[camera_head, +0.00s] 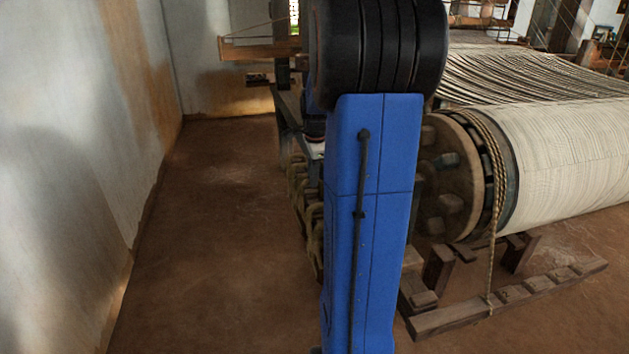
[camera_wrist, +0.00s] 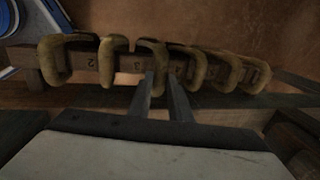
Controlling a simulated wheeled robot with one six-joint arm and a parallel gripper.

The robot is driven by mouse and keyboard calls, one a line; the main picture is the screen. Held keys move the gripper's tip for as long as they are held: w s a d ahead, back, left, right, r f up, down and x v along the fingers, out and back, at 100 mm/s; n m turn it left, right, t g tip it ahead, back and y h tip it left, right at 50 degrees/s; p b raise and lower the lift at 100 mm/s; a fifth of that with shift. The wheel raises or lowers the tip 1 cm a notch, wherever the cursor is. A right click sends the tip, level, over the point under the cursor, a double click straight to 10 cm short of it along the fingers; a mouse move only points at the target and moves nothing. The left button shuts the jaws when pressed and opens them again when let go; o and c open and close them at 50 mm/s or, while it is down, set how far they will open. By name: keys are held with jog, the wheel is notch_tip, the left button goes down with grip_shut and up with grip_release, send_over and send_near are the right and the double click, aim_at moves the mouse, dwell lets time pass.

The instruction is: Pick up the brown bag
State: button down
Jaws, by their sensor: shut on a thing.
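No clear brown bag shape shows. In the wrist view, several thick tan-brown loops hang around a dark wooden rail (camera_wrist: 82,61) marked with numbers. My gripper (camera_wrist: 163,75) points at this rail, with its two dark fingers close together. Its tips are at one tan-brown loop (camera_wrist: 155,49) near the middle of the row and are shut on it. The contact is small and dark, and I cannot tell whether the loop is part of a bag. In the head view, the loops (camera_head: 302,185) show beside my blue arm, which hides my gripper.
A large roller wound with pale cloth (camera_head: 572,160) stands on the right, with a rope (camera_head: 497,190) hanging from it. A notched wooden beam (camera_head: 510,297) lies on the floor below. A plaster wall (camera_head: 75,150) bounds the left. The brown floor (camera_head: 215,240) between is clear.

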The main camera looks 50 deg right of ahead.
jog(key=w+a, duration=0.9)
jog(key=a, duration=0.5)
jog(key=shift+a, duration=0.4)
jog(key=shift+w+r, duration=0.1)
jog(key=w+a+r, duration=0.3)
jog(key=w+a, duration=0.4)
jog(key=a, duration=0.5)
jog(key=shift+w+a+r, duration=0.35)
jog(key=shift+w+a, duration=0.05)
dwell(1.3)
dwell(1.0)
